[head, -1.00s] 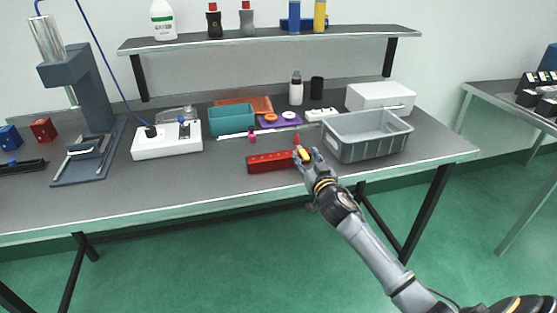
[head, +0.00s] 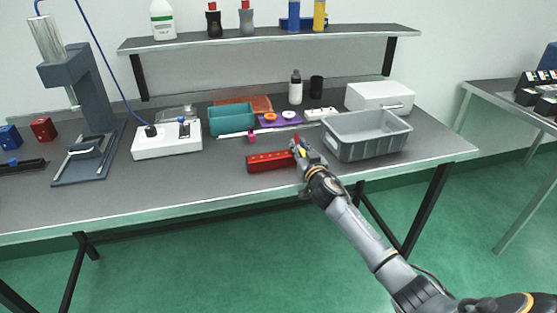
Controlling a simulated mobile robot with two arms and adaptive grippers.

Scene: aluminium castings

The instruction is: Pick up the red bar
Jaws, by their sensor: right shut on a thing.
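The red bar (head: 268,162) lies near the front edge of the workbench, left of the grey bin. A row of small marks shows along it. My right gripper (head: 299,150) is at the bar's right end and is shut on it. The fingers and wrist hide that end. The bar appears to rest on the bench top; I see no clear gap under it. My left gripper is not in view.
The grey bin (head: 366,136) stands close to the right of my right gripper. Behind are a teal tray (head: 231,117), a purple plate (head: 267,124) and a white ruler-like strip (head: 232,135). The bench top (head: 212,177) left of the bar is clear.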

